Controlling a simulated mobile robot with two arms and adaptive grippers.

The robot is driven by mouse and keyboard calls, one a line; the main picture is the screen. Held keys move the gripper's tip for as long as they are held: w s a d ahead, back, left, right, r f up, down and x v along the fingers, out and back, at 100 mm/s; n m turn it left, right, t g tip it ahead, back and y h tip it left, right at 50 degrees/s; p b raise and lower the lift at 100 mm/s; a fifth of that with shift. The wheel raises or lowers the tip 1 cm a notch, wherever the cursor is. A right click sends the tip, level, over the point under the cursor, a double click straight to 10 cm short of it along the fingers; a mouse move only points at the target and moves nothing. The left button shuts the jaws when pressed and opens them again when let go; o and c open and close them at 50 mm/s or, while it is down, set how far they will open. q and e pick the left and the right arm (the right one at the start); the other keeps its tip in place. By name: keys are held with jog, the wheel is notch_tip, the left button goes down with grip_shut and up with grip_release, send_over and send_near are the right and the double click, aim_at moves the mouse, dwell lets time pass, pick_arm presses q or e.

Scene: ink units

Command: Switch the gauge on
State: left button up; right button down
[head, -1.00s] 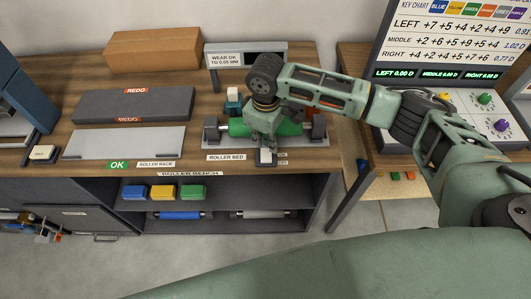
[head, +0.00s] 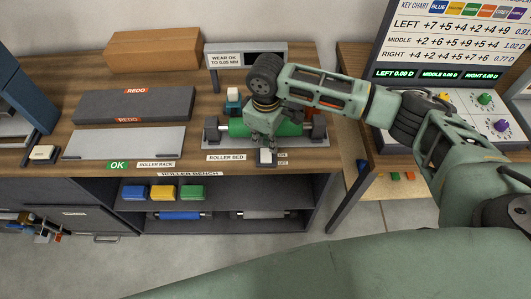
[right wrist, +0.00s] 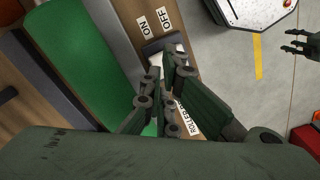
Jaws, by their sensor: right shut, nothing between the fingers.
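The gauge (head: 246,55) stands behind the roller bed, labelled WEAR OK TO 0.05 MM; its display panel looks dark. A small pale switch (head: 266,157) sits at the bench's front edge, beside ON and OFF labels. It also shows in the right wrist view (right wrist: 166,46). My right gripper (head: 264,143) is shut and empty, just above and behind the switch. In the right wrist view its fingertips (right wrist: 168,65) partly cover the switch; I cannot tell whether they touch it or which way it is set. My left gripper is not in the head view.
A green roller (head: 285,129) lies in the roller bed (head: 222,141) under my right gripper. A grey REDO tray (head: 95,104) and a roller rack (head: 100,146) lie to the left. A console (head: 470,130) stands to the right, past a gap.

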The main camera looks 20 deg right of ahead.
aim_at(266, 151)
jog(key=shift+s+f+b, duration=0.1)
jog(key=shift+f+b, duration=0.25)
jog(key=shift+f, duration=0.85)
dwell(0.6)
jog(key=shift+r+p, duration=0.7)
jog(key=shift+p, duration=0.3)
notch_tip(266, 151, up, 6)
jog(key=p, duration=0.6)
jog(key=shift+f, duration=0.15)
jog(key=shift+f, duration=0.1)
